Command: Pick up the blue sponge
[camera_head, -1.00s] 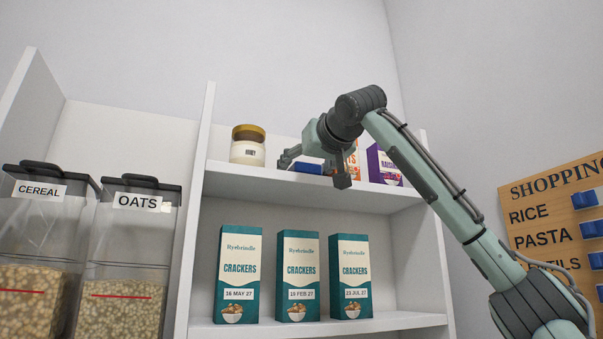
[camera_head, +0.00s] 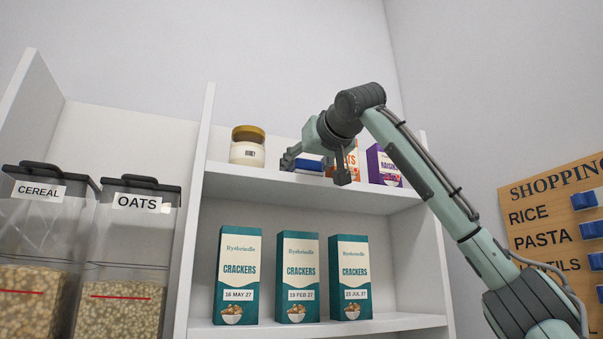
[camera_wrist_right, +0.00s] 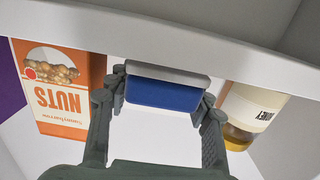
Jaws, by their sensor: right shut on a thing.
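The blue sponge (camera_head: 309,164) is between the fingers of my right gripper (camera_head: 317,168) at the upper shelf in the head view. In the right wrist view the sponge (camera_wrist_right: 163,93) shows its blue side and a grey-white layer along one long edge. The fingers of my right gripper (camera_wrist_right: 160,98) are shut on its two short ends. In the head view the sponge is at about the height of the upper shelf's front edge; I cannot tell whether it still touches the shelf. My left gripper is in neither view.
On the upper shelf (camera_head: 240,182), a honey jar (camera_head: 247,150) stands left of the sponge. A nuts box (camera_wrist_right: 62,88) and a purple raisins box (camera_head: 383,166) stand to its right. Several cracker boxes (camera_head: 297,278) stand on the shelf below. A shopping board (camera_head: 560,215) hangs at right.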

